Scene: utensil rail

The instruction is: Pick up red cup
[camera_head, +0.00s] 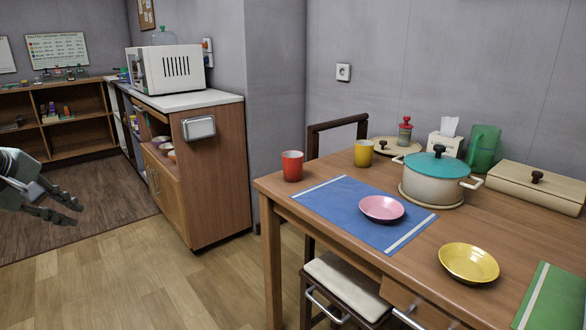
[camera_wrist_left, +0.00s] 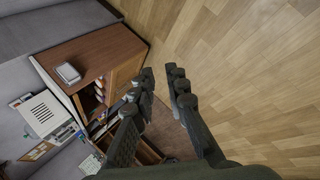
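My left gripper (camera_head: 72,211) is at the far left of the head view, in the air over the floor, well away from the cup. In the left wrist view its two fingers (camera_wrist_left: 166,82) are apart with nothing between them. The cup does not show in the wrist view. My right gripper is in neither view.
A yellow cup (camera_head: 363,153) stands behind and right of the red cup. A pink plate (camera_head: 382,208), a yellow plate (camera_head: 468,262) and a teal-lidded pot (camera_head: 437,178) are on the table. A wooden cabinet (camera_head: 215,170) stands between my left gripper and the table. A stool (camera_head: 345,284) is below.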

